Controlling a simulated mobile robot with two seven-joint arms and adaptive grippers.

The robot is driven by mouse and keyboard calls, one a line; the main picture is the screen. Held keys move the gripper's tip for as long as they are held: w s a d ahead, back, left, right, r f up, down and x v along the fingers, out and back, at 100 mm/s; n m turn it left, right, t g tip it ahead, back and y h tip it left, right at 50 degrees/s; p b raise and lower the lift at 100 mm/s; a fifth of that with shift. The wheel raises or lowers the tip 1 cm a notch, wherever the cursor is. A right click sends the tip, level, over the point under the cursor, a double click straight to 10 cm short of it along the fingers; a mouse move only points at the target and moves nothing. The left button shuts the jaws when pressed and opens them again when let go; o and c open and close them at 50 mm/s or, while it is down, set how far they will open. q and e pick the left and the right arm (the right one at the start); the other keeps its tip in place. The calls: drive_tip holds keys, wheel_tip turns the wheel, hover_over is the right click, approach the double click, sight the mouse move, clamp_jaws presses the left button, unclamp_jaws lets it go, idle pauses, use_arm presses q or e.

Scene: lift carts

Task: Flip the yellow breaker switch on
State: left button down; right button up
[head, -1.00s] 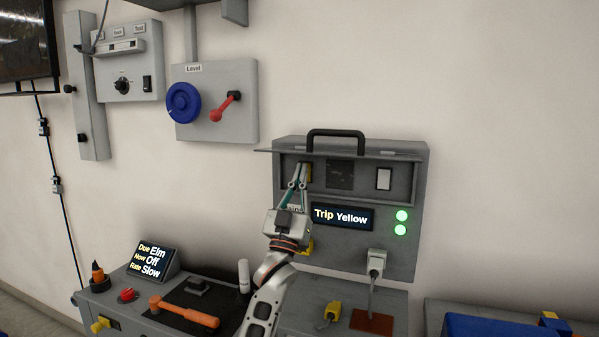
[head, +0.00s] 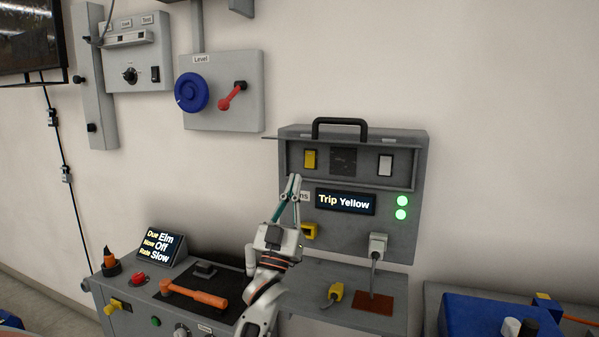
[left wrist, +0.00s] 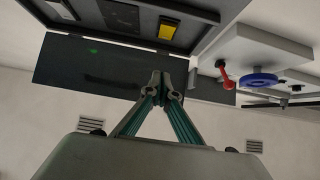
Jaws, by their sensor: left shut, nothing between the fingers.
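The yellow breaker switch (head: 310,159) sits at the left of the recessed row in the grey breaker box, and it also shows in the left wrist view (left wrist: 168,28). A white switch (head: 385,165) is at the right of the same row. A display (head: 345,202) below reads "Trip Yellow". My left gripper (head: 294,178) is shut and empty, just below and left of the yellow switch and apart from it. Its closed fingertips show in the left wrist view (left wrist: 160,76). My right gripper is not in view.
The box's raised cover with a black handle (head: 340,122) juts out above the switches. Two green lights (head: 402,207) glow at the box's right. A bench (head: 215,285) below carries an orange hammer (head: 195,293). A level panel (head: 222,92) hangs at the upper left.

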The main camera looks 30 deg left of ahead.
use_arm(q)
drive_tip(key=shift+s+d+f, duration=0.2)
drive_tip(key=shift+s+f, duration=0.25)
drive_tip(key=shift+s, duration=0.35)
drive_tip(key=shift+s+d+f, duration=0.2)
drive_tip(key=shift+s+f, duration=0.25)
drive_tip(key=shift+s, duration=0.3)
